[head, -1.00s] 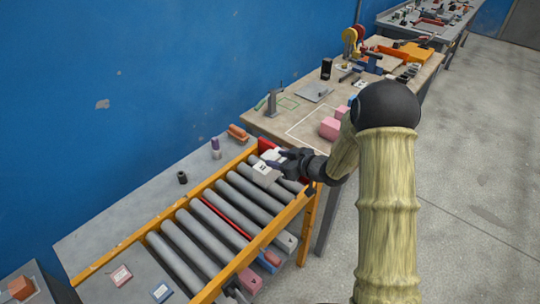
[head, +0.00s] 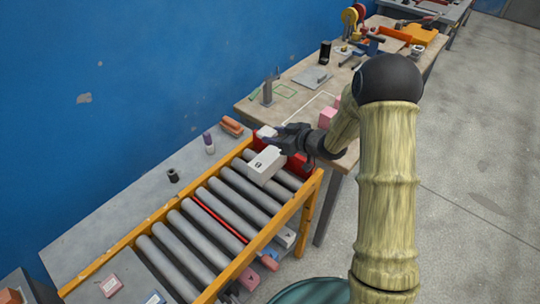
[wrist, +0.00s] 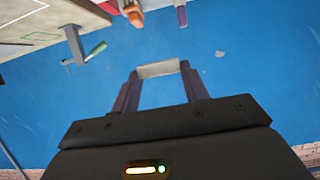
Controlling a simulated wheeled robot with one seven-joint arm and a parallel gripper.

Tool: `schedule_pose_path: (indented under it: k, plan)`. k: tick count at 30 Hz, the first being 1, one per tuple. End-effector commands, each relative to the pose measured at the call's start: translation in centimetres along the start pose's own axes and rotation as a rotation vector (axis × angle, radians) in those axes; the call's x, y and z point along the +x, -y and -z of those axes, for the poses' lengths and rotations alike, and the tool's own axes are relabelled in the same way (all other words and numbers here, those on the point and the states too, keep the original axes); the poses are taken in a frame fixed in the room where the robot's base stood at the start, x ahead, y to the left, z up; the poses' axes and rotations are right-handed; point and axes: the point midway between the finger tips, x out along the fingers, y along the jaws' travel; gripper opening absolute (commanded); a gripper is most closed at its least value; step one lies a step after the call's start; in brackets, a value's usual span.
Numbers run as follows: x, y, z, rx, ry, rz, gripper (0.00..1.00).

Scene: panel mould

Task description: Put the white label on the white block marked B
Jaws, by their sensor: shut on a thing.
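My gripper (head: 272,134) is shut on a small white piece (head: 265,131), which looks like the label. The wrist view shows this pale piece (wrist: 158,69) spanning the gap between my two fingertips. A white block (head: 266,164) with a dark mark on top lies at the far end of the roller conveyor, just in front of and below my gripper. The mark is too small to read as B. The label appears apart from the block, above and behind it.
The roller conveyor (head: 200,217) has yellow side rails and a red end stop (head: 297,164). A workbench (head: 246,107) with a pink block (head: 328,117) and tools stands behind. A grey side shelf (head: 130,196) holds a purple-capped bottle (head: 209,143) and a dark cylinder (head: 173,175).

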Motion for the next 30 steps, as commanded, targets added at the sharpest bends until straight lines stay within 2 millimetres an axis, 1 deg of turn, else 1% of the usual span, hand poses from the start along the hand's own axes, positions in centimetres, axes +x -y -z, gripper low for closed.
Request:
schedule_pose_path:
  k: [9,13,20,23,30]
  plan:
    - [1.6,-0.3,-4.6,0.006,0.003,-0.006,0.23]
    - [1.9,-0.4,-5.3,0.003,0.000,-0.007,0.23]
    - [1.9,-0.4,-5.4,0.003,0.000,-0.007,0.23]
    - [2.0,-0.4,-5.7,0.004,0.001,-0.007,0.23]
    - [3.2,-0.3,-8.5,0.006,0.003,-0.006,0.23]
